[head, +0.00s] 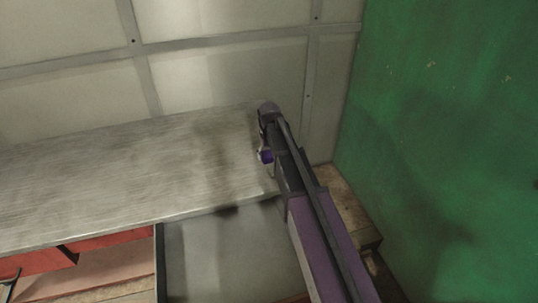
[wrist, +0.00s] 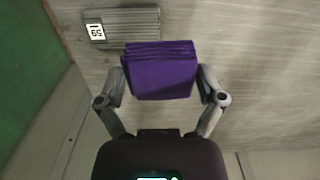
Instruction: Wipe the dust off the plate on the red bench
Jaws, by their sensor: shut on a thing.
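In the wrist view my gripper (wrist: 161,78) is shut on a folded purple cloth (wrist: 161,72), with one finger at each side. A small patch of purple, probably the cloth (head: 266,156), shows beside my arm in the head view; my arm hides most of the gripper there. The bench has a grey streaked top (head: 100,185) and red parts (head: 105,242) below. A grey ribbed piece with a white number label (wrist: 122,28) lies just beyond the cloth in the wrist view; I cannot tell if it is the plate. I make out no dust clearly.
A pale panelled wall (head: 90,105) stands behind the bench. A green wall (head: 450,110) rises close on the right. A grey panel (head: 225,255) is below the bench's front edge, and wooden boxes (head: 345,205) stand at its right end. The left benchtop is clear.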

